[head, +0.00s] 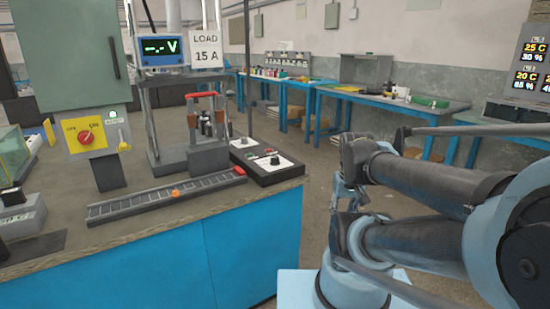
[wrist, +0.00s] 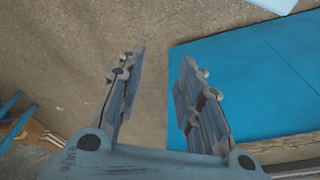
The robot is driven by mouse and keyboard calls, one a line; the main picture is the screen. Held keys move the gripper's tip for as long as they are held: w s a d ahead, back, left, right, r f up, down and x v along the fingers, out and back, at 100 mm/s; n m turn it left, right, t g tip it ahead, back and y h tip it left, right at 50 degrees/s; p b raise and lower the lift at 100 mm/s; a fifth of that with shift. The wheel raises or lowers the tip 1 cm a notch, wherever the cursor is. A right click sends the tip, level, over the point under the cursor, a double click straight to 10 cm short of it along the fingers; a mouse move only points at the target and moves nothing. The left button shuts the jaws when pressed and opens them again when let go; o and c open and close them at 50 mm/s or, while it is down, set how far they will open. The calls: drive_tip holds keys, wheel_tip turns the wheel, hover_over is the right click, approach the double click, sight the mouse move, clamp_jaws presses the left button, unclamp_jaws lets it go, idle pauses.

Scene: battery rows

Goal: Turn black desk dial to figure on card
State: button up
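A white card (head: 205,50) reading "LOAD 15 A" hangs at the top of the test stand. A black control box (head: 262,176) lies at the right end of the desk. It has two pale panels, each with a small dark dial: a rear dial (head: 244,142) and a front dial (head: 275,160). Their scale figures are too small to read. My gripper (wrist: 160,78) is open and empty in the wrist view, above the floor beside the blue desk side. In the head view it is right of the desk, apart from the box, and partly hidden by my arm.
A meter (head: 160,48) shows "-.- V". A yellow panel with a red knob (head: 86,138) is at left. Blue workbenches (head: 390,103) stand behind, with open floor between.

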drive_tip(key=o, duration=0.4)
drive_tip(key=shift+r, duration=0.1)
drive_tip(key=shift+a+r+n, duration=0.2)
drive_tip(key=shift+r+n, duration=0.3)
drive_tip(key=shift+r, duration=0.55)
wheel_tip(320, 180, up, 20)
drive_tip(key=n+g, duration=0.2)
drive_tip(key=n, duration=1.9)
hover_over(275, 157)
wheel_tip(275, 157, down, 17)
drive_tip(key=shift+s+r, duration=0.1)
drive_tip(key=c, duration=1)
